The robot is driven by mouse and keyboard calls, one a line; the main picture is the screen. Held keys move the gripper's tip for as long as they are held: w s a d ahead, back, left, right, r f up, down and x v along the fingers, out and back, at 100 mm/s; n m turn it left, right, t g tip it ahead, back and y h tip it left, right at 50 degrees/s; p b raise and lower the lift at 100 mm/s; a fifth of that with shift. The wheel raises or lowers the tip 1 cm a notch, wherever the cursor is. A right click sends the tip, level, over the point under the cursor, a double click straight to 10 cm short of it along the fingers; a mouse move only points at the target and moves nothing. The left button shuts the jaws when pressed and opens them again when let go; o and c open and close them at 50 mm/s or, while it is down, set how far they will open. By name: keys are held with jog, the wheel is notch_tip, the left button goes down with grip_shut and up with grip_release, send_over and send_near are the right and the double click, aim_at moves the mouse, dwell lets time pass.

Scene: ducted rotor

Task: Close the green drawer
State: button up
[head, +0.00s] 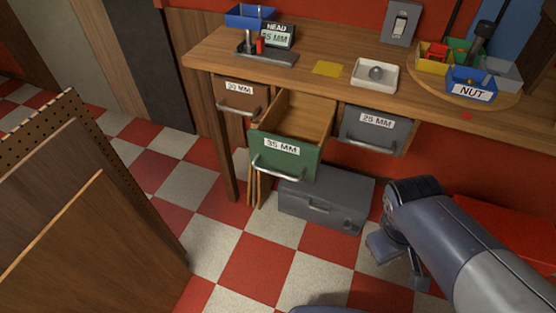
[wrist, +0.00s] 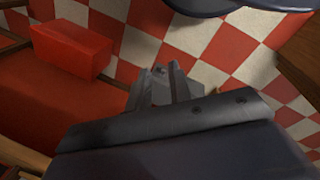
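The green drawer (head: 284,163), labelled 35 MM, hangs under the wooden workbench and is pulled well out. Its wooden inside shows and looks empty. It has a pale bar handle (head: 279,174) across its front. My gripper (head: 398,268) is low over the checkered floor, to the right of the drawer and apart from it. In the wrist view, the gripper's fingers (wrist: 162,88) point toward the floor with nothing seen held in them. I cannot make out the gap between the fingers. The drawer is not recognisable in the wrist view.
A brown 30 MM drawer (head: 240,95) and a grey 25 MM drawer (head: 375,130) flank the green one. A grey toolbox (head: 325,203) sits on the floor below. Wooden panels (head: 90,220) stand at left. A red box (wrist: 72,50) shows in the wrist view. Floor in front is clear.

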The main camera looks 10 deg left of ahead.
jog(key=w+a+f+n+h+b, duration=0.1)
jog(key=w+n, duration=0.1)
jog(key=n, duration=0.1)
jog(key=w+a+f+n+t+h+b, duration=0.1)
jog(key=w+n+b, duration=0.1)
jog(key=n, duration=0.1)
jog(key=w+a+f+n+t+h+b, duration=0.1)
jog(key=w+n, duration=0.1)
jog(key=n, duration=0.1)
jog(key=shift+w+a, duration=0.3)
jog(key=shift+a, duration=0.1)
grip_shut()
jog(key=n+t+y+b, duration=0.3)
jog(key=n+t+b, duration=0.7)
jog(key=n, duration=0.9)
send_near(277, 158)
jog(key=shift+t, duration=0.7)
jog(key=x, duration=0.3)
jog(key=f+b+x, duration=0.1)
jog(key=x, duration=0.2)
jog(key=shift+d+f+b, duration=0.2)
jog(key=shift+b, duration=0.1)
